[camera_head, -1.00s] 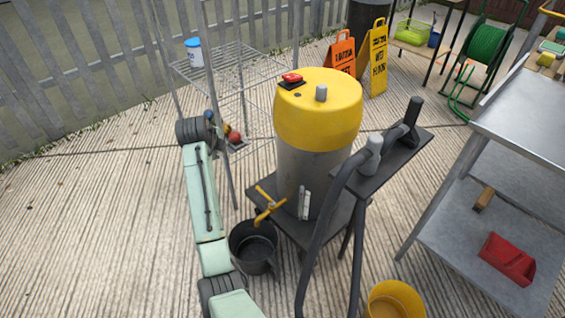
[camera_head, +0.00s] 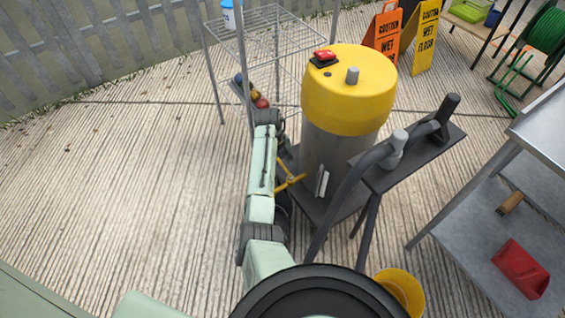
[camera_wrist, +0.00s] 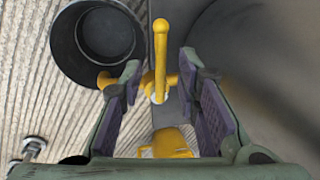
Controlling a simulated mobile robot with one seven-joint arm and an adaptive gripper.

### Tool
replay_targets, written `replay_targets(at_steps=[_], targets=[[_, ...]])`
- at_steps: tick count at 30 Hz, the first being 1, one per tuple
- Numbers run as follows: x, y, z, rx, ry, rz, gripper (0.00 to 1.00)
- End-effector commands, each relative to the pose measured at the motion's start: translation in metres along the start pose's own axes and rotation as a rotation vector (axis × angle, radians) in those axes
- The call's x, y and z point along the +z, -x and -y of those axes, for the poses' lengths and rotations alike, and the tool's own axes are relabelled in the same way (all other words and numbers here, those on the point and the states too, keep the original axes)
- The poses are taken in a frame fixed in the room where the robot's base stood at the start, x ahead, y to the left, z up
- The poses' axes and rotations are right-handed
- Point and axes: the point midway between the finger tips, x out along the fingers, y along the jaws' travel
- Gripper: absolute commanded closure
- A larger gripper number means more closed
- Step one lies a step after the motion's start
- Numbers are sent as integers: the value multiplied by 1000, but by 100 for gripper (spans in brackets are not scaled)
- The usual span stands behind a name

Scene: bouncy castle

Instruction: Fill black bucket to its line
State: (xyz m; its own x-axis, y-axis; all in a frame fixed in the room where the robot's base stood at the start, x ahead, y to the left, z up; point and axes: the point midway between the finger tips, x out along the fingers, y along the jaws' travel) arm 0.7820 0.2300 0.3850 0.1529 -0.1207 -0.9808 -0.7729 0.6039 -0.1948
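The black bucket (camera_wrist: 68,52) stands at the upper left in the wrist view. I cannot tell whether it holds liquid. In the head view my arm covers most of it, and only a dark part (camera_head: 283,203) shows. A yellow tap (camera_head: 289,179) sits low on the grey tank (camera_head: 325,150) with a yellow top. In the wrist view the tap's lever (camera_wrist: 160,48) points up the picture, between and just beyond the fingertips. My gripper (camera_wrist: 165,78) is open around the tap area, with purple pads apart. Contact cannot be told. The head view hides the gripper behind my arm.
A dark stand (camera_head: 405,165) with a hose is right of the tank. A yellow bucket (camera_head: 408,288) is at the bottom, and a metal table (camera_head: 480,210) at right. A wire rack (camera_head: 270,35) stands behind. The paving at left is open.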

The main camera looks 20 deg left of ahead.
Motion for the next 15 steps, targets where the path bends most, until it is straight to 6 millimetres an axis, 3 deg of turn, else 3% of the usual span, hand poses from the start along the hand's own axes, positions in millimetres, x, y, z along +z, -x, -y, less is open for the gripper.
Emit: replay_targets(at_steps=[12,15], targets=[[0,-11,0,0,0,1,70],[0,-11,0,0,0,1,76]])
